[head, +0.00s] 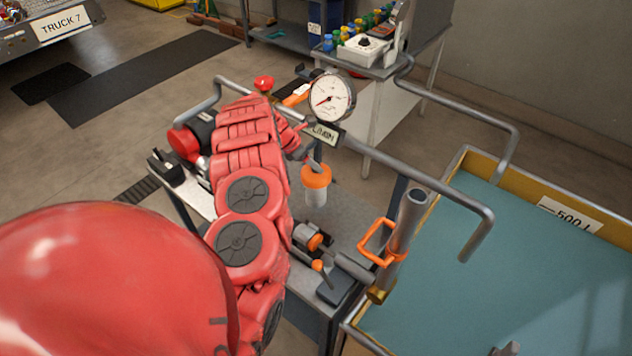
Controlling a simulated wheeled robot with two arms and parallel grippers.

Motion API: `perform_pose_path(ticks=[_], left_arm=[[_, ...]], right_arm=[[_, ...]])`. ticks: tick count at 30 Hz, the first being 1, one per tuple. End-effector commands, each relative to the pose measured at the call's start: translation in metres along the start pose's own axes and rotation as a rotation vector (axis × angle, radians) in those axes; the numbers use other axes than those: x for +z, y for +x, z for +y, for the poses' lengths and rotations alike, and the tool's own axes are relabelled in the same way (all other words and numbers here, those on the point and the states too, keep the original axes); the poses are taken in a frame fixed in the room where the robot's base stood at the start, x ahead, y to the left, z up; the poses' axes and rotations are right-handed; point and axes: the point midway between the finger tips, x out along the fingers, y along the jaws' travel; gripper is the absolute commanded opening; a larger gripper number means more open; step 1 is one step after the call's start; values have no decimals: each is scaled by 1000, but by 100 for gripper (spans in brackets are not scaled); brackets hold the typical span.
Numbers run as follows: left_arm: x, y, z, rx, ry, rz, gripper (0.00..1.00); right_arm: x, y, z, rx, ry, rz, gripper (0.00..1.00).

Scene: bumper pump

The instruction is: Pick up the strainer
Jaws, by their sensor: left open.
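A grey tube with an orange loop handle (380,243) and a brass-coloured lower end leans at the tank's near left corner. I take the tube (407,222) for the strainer, but cannot be sure. My red left arm comes in from the left and reaches across the pump. My left gripper (303,142) is open below the gauge, left of and beyond the tube and apart from it. The arm partly hides its fingers. An orange-capped pale cup (316,186) sits just below the gripper. My right gripper is out of view.
A round gauge (329,99) and a long grey pipe (420,180) stand close to the gripper. A blue-green tank marked 500 L (568,215) fills the right. A table (372,75) with coloured fittings stands behind.

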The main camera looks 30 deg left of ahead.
Motion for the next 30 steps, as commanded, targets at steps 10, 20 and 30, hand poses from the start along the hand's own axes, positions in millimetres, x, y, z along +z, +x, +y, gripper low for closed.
perform_pose_path(ticks=[10, 20, 30], left_arm=[[0, 1, 0, 2, 2, -1, 50], [0, 1, 1, 2, 2, -1, 0], [1, 0, 1, 2, 2, -1, 0]], right_arm=[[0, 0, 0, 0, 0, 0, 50], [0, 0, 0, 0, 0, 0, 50], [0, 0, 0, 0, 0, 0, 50]])
